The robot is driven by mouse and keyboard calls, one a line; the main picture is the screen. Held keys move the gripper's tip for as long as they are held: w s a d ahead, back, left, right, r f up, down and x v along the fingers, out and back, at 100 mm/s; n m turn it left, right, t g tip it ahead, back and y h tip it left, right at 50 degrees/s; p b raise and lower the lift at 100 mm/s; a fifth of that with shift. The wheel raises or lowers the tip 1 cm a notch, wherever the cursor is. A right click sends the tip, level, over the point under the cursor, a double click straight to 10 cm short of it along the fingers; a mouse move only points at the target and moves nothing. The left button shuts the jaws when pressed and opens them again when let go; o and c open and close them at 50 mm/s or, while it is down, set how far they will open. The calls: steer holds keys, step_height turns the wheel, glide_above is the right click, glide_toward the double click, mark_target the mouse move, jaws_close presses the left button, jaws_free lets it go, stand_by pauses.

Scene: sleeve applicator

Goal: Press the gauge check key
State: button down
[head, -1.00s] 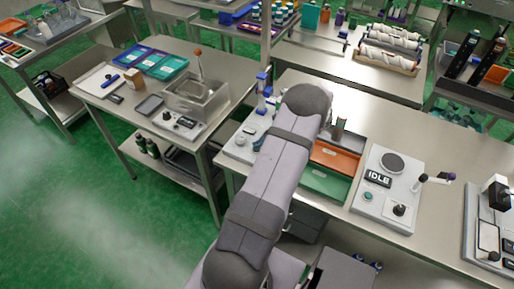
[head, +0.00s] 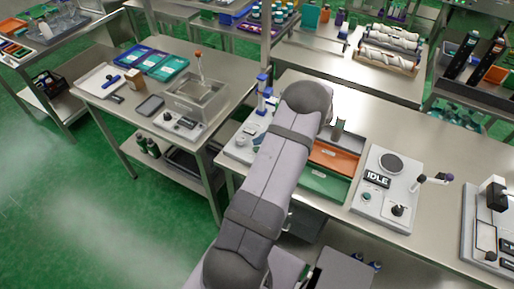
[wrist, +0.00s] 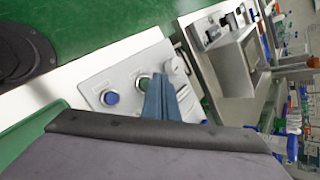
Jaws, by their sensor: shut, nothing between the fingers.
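A white panel (wrist: 98,82) lies in front of my gripper in the wrist view. It carries a blue round key (wrist: 110,97) in a pale ring and a green round key (wrist: 142,82) beside it. I cannot tell which is the gauge check key. My gripper (wrist: 158,78) shows as shut blue-grey fingers, empty, with the tips close to the green key. I cannot tell whether they touch it. In the head view the white panel (head: 239,150) shows left of my arm, with a blue-topped post (head: 262,82) behind it. My arm hides the gripper and part of the panel there.
An orange tray (head: 335,160) and a green tray (head: 322,184) lie right of my arm. A white unit (head: 371,208) with an IDLE display (head: 377,179) stands farther right. A neighbouring bench (head: 215,125) with a metal basin (head: 197,98) stands at left.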

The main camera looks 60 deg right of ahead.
steer(key=shift+r+p, duration=1.25)
steer(key=shift+r, duration=1.05)
steer(key=w+a+r+n+g+y, duration=0.1)
steer(key=w+a+r+n+g, duration=0.15)
steer(key=w+a+n, duration=0.7)
steer(key=w+a+r+n+g+y, duration=0.15)
steer(key=a+g, duration=0.25)
steer(key=a, duration=1.2)
steer(key=s+a+n+h, duration=0.1)
steer(key=s+a+n, duration=0.1)
steer(key=a+n, duration=0.2)
steer(key=s+a+r+n+g+h+b, duration=0.1)
steer(key=s+a+n+h, duration=0.1)
steer(key=a+n, duration=0.3)
steer(key=s+a+n+g+h, duration=0.1)
steer(key=s+a+n, duration=0.3)
steer(key=a, duration=0.6)
steer(key=shift+a+r+n+b, duration=0.15)
steer(key=shift+a+n+b, duration=0.15)
steer(key=shift+n+b, duration=0.1)
steer(key=shift+s+g, duration=0.1)
steer(key=shift+g, duration=0.15)
